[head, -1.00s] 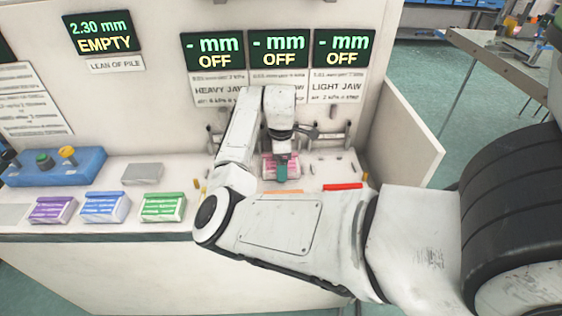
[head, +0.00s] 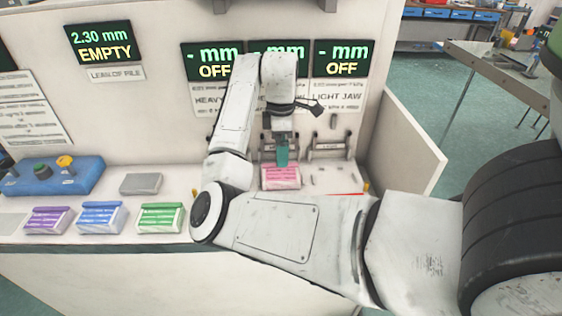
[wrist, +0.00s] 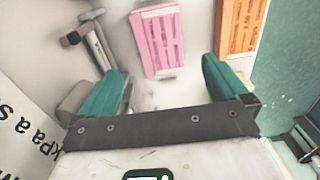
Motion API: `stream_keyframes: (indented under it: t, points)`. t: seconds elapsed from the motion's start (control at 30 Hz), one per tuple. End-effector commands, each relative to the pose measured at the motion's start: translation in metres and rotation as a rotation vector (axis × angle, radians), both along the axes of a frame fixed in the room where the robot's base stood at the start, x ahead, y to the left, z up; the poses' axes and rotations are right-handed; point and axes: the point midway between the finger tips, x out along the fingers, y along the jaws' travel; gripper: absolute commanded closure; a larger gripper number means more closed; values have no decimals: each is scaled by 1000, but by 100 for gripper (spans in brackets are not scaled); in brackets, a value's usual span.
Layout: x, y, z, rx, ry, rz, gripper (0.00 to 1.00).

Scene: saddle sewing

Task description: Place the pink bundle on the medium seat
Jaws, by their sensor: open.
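The pink bundle (head: 281,177) lies on the white worktop below the middle display, in front of the middle jaw fixture (head: 268,146). Its label is hidden behind my arm. I cannot tell exactly how the bundle sits on the seat. My gripper (head: 282,154), with teal fingers, is above and behind the bundle in the head view. In the wrist view, my gripper (wrist: 164,68) is open and empty, and the pink bundle (wrist: 160,42) lies beyond the fingertips, apart from them.
Purple (head: 47,220), blue (head: 101,217) and green (head: 160,217) bundles lie in a row to the left. A grey block (head: 141,183) and a blue button box (head: 54,176) stand behind them. An orange piece (wrist: 240,25) lies right of the pink bundle. A side panel (head: 412,150) bounds the right.

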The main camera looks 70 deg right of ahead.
Motion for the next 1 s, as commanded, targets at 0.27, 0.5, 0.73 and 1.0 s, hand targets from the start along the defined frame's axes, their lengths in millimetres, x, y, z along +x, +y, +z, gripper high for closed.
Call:
stream_keyframes:
  t: [0.27,0.5,0.73,1.0]
  points:
    - [0,0,22,1,-1,0,0]
    - [0,0,22,1,1,0,0]
    - [0,0,22,1,1,0,0]
    - [0,0,22,1,1,0,0]
